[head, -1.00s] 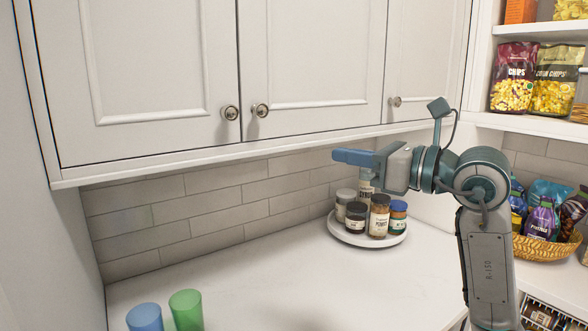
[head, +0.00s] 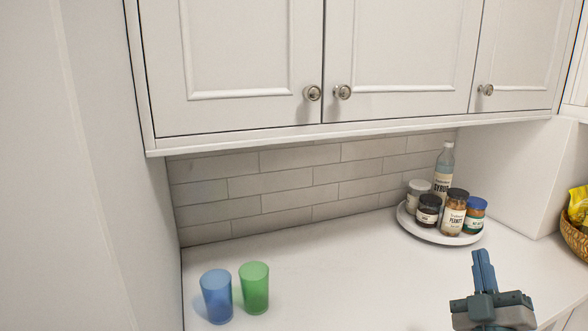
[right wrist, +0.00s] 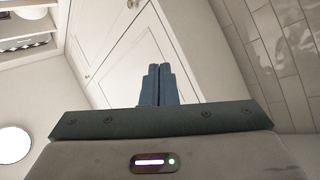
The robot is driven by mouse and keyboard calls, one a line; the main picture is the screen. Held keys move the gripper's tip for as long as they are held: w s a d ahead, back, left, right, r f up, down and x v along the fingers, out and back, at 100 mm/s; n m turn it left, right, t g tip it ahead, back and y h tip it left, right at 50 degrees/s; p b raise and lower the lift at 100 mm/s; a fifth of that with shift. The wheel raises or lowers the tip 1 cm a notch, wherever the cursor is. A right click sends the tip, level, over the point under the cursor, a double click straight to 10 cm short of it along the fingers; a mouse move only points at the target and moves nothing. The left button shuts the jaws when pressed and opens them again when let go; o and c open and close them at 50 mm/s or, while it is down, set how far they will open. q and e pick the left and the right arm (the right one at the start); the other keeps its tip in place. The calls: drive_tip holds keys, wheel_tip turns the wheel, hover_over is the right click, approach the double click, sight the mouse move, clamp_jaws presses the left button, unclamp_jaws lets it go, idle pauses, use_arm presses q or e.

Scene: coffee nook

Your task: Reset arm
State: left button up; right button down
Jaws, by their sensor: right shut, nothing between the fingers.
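My right gripper (head: 482,262) is at the lower right of the head view, over the front part of the counter. Its two blue fingers are together, with nothing between them, and point up and away from me. In the right wrist view the shut fingers (right wrist: 158,80) point toward the white cabinet doors (right wrist: 110,45). My left gripper is in neither view.
A blue cup (head: 216,297) and a green cup (head: 254,288) stand at the counter's left. A round white tray (head: 408,222) with several jars and a syrup bottle (head: 443,165) stands at the back right. Upper cabinets (head: 240,60) overhang the counter (head: 340,275). A basket (head: 574,238) is at the right edge.

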drive_tip(key=s+f+m+g, duration=0.2)
drive_tip(key=s+f+g, duration=0.15)
drive_tip(key=f, duration=0.45)
drive_tip(key=s+d+f+m+g, duration=0.15)
drive_tip(key=f+g, duration=0.25)
drive_tip(key=f, duration=0.5)
drive_tip(key=s+a+f+m+g, duration=0.1)
drive_tip(key=s+f+m+g, duration=0.2)
drive_tip(key=f, duration=0.5)
drive_tip(key=s+a+f+g+y, duration=0.25)
drive_tip(key=s+f+g, duration=0.3)
drive_tip(key=s, duration=0.35)
drive_tip(key=s+a+f+g+y, duration=0.2)
drive_tip(key=s+a+f+g, duration=0.15)
drive_tip(key=s+f, duration=0.4)
drive_tip(key=d+f+g, duration=0.2)
drive_tip(key=d+f, duration=0.1)
drive_tip(key=f, duration=2.5)
drive_tip(key=s+d+f, duration=0.1)
drive_tip(key=s+f, duration=1.7)
drive_tip(key=f, duration=0.2)
drive_tip(key=shift+s+d+f+g, duration=0.15)
drive_tip(key=shift+d+f+g, duration=0.1)
drive_tip(key=shift+d+g, duration=0.1)
